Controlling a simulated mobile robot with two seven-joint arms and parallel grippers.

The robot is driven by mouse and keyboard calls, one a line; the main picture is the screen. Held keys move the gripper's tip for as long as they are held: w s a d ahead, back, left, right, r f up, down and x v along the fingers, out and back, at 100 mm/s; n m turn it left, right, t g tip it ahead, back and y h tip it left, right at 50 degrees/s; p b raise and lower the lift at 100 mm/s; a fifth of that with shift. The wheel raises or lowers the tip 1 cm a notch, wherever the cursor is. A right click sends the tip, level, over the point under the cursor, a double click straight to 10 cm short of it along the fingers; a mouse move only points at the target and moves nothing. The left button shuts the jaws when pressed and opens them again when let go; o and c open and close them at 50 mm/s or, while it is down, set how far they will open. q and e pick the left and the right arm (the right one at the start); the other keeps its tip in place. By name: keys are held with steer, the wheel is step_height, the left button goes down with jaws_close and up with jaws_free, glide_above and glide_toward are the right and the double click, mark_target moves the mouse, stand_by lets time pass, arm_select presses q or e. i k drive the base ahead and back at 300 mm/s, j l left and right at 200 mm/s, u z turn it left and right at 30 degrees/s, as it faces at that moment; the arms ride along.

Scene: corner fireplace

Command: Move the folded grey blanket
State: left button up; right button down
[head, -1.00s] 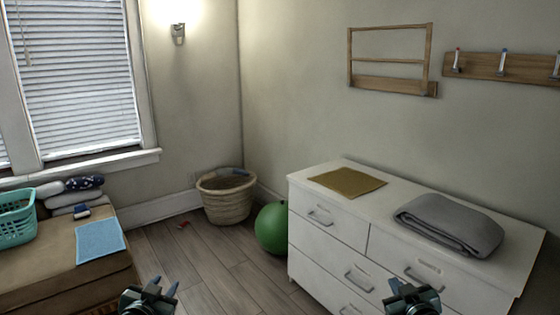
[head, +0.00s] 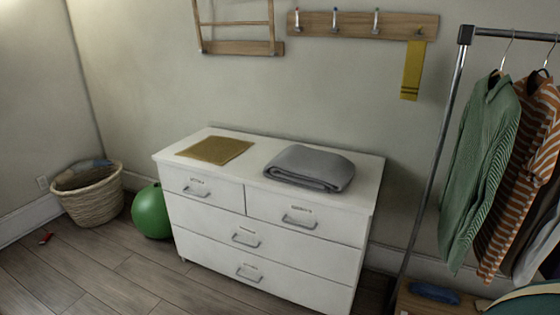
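The folded grey blanket (head: 310,167) lies flat on the right half of the top of a white chest of drawers (head: 262,193). A tan mat or cloth (head: 215,150) lies on the left half of the same top, apart from the blanket. Neither of my grippers shows in the head view now.
A green ball (head: 151,212) and a wicker basket (head: 92,196) stand on the floor left of the chest. A clothes rack (head: 442,135) with hanging garments stands at the right, above a wooden box (head: 422,303). The wooden floor (head: 120,280) in front is mostly clear.

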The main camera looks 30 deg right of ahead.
mark_target(299, 166)
steer(key=z, duration=0.4)
steer(key=i+j+z, duration=0.15)
steer(key=z, duration=0.2)
steer(key=i+j+z, duration=0.15)
steer(key=j+z, duration=0.2)
steer(key=i+j+z, duration=0.1)
steer(key=z, duration=0.3)
steer(key=i+j+z, duration=0.15)
steer(key=j, duration=0.4)
steer(key=j+z, duration=0.15)
steer(key=j, duration=0.4)
steer(key=i+j, duration=0.9)
steer(key=i, duration=0.2)
